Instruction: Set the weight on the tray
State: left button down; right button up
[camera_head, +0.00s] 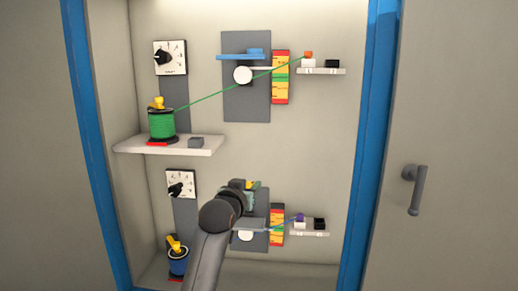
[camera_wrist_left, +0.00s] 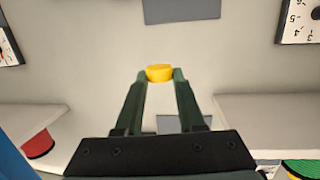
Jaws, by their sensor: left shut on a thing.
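My left gripper (camera_head: 254,186) reaches up in front of the lower grey panel in the head view, and its arm hides part of that panel. In the left wrist view its two dark green fingers (camera_wrist_left: 160,78) are shut on a small yellow piece (camera_wrist_left: 159,73), which looks like the weight. The upper blue tray (camera_head: 233,57) is on the upper grey panel, with a blue block (camera_head: 255,50) on it. My right gripper is not in view.
A green cable runs from the spool to an orange piece (camera_head: 308,55). A blue spool (camera_head: 178,262) is at lower left. A door handle (camera_head: 415,188) is at right.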

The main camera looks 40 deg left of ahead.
pick_arm(q)
jog(key=s+a+f+n+y, duration=0.1)
jog(key=s+a+f, duration=0.1)
jog(key=s+f, duration=0.8)
jog(key=b+x, duration=0.2)
jog(key=x, duration=0.2)
jog(key=f+b+x, duration=0.1)
jog(key=b+x, duration=0.1)
jog(key=x, duration=0.2)
jog(key=b+x, duration=0.2)
jog(key=x, duration=0.3)
jog(key=shift+s+a+f+b, duration=0.1)
jog(key=shift+s+f+b, duration=0.1)
jog(key=shift+f+b, duration=0.2)
jog(key=shift+w+a+g, duration=0.15)
jog(key=shift+w+g, duration=0.05)
jog(key=shift+g, duration=0.1)
jog(key=shift+f, duration=0.7)
jog(key=shift+f+b, duration=0.15)
jog(key=shift+b, duration=0.15)
